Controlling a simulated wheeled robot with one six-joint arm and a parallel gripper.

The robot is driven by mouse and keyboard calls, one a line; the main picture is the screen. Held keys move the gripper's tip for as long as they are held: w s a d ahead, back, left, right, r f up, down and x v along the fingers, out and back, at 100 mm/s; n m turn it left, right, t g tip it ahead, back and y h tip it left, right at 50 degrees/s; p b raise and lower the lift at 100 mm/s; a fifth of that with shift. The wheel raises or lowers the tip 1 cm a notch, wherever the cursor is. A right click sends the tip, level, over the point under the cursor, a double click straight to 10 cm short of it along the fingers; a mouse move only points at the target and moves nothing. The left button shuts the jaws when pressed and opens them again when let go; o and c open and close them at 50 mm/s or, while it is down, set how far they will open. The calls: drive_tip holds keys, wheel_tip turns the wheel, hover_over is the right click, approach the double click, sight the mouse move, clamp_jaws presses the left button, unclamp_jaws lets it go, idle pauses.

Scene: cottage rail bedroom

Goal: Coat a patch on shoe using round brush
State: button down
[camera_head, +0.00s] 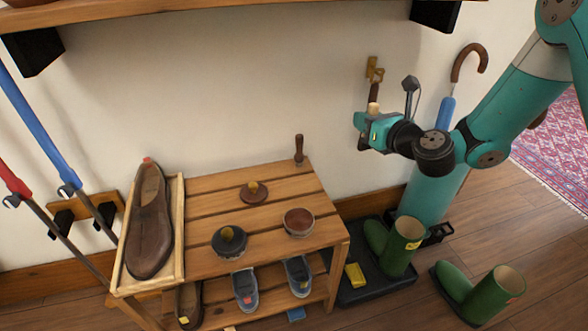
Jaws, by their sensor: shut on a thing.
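A brown shoe (150,225) lies in a shallow pale wooden tray (179,232) on the left end of the slatted bench, with a small red mark near its upper end. My gripper (372,128) is raised near the wall, right of the bench and well away from the shoe. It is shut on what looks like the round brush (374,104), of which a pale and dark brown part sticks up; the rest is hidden. An open round pot (298,223) with a brown inside stands on the bench.
Shoes sit on the lower shelf. A brass hook (374,70) and blue umbrella (446,108) are near my gripper. Green boots (482,298) stand right.

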drive_tip(key=s+a+f+n+g+y+b, duration=0.1)
drive_tip(key=s+a+f+n+g+y, duration=0.3)
drive_tip(key=a, duration=0.5)
drive_tip(key=s+a+f+n+g+y, duration=0.1)
drive_tip(key=s+a+g+y, duration=0.15)
drive_tip(key=s+a, duration=0.45)
drive_tip(key=shift+g+h, duration=0.45)
drive_tip(key=f+b, duration=0.4)
drive_tip(key=b, duration=0.1)
drive_tip(key=a+f+b, duration=0.1)
drive_tip(key=f+b, duration=0.1)
drive_tip(key=shift+w+a+b, duration=0.1)
drive_tip(key=shift+w+b, duration=0.25)
drive_tip(key=shift+b, duration=0.05)
drive_tip(key=shift+f, duration=0.5)
drive_tip(key=shift+f, duration=0.2)
idle(1.1)
wheel_tip(320, 180, up, 7)
drive_tip(key=p, duration=0.8)
drive_tip(key=shift+r+p, duration=0.15)
drive_tip(key=shift+p, duration=0.2)
idle(0.3)
